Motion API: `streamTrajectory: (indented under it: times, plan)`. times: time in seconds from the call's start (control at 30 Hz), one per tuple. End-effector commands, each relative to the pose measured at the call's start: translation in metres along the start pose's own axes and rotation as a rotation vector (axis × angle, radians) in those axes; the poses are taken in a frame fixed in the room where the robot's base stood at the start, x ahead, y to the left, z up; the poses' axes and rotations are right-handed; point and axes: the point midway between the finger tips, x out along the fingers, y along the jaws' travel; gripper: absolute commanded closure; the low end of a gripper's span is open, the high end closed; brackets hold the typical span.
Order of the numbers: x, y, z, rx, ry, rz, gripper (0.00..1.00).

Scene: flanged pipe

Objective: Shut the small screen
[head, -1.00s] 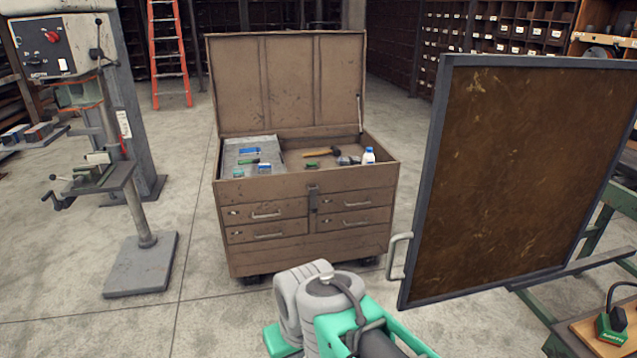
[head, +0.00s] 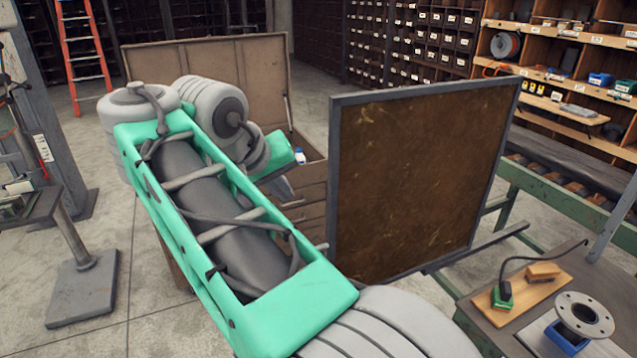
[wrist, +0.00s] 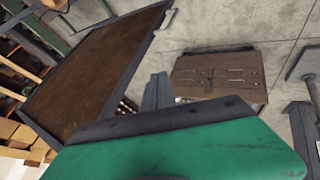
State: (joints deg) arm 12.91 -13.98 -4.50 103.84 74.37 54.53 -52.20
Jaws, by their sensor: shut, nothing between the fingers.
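The small screen (head: 420,185) is a brown mottled panel in a dark grey frame. In the wrist view my gripper (wrist: 157,82) is shut and empty, below and apart from the handle.
An open brown tool chest (head: 200,58) stands behind my arm; it also shows in the wrist view (wrist: 220,75). A green-framed bench with a flanged pipe (head: 583,315) and a wooden board (head: 520,290) is at right. A drill press stands at left.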

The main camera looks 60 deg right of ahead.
Motion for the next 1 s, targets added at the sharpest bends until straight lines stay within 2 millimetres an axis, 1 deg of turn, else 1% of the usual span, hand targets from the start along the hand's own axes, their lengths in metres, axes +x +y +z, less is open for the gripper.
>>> streamTrajectory:
  times: [0.07,0.17,0.57,0.6,0.73,0.83,1.0]
  plan:
    - [0.004,0.004,0.002,0.008,-0.008,0.008,1.00]
    - [0.020,0.003,0.004,0.008,-0.009,0.009,1.00]
    - [0.105,0.004,0.005,0.010,-0.010,0.008,1.00]
    - [0.105,0.015,0.003,0.014,-0.008,0.010,1.00]
    - [0.113,0.032,0.003,0.012,-0.008,0.008,1.00]
    - [0.117,0.038,0.003,0.010,-0.007,0.007,1.00]
    - [0.118,0.039,0.003,0.007,-0.006,0.005,1.00]
